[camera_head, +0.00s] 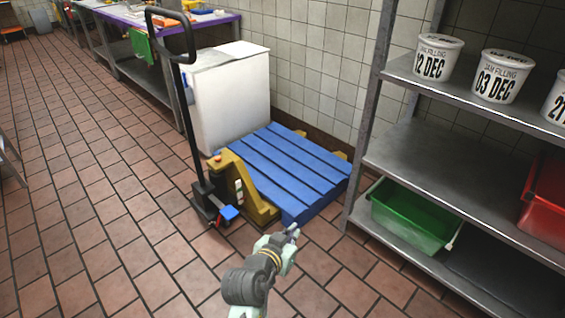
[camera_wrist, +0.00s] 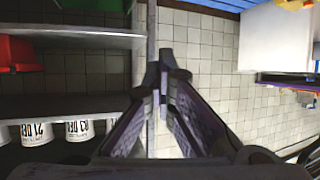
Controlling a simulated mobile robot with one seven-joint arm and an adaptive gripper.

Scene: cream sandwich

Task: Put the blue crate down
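No blue crate shows in either view. The large blue thing is a slatted pallet (camera_head: 285,165), lying flat on a yellow pallet jack (camera_head: 245,185); its edge also shows at the top of the wrist view (camera_wrist: 205,4). My gripper (camera_head: 290,232) is above the tiled floor, in front of the pallet's near corner and left of the shelf rack. In the wrist view my gripper (camera_wrist: 164,68) has its fingertips drawn together, with nothing seen between them.
The metal rack (camera_head: 440,165) at right holds a green crate (camera_head: 410,220) low down, a red crate (camera_head: 545,200) and labelled white tubs (camera_head: 503,78). A white box-shaped unit (camera_head: 230,95) stands behind the jack.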

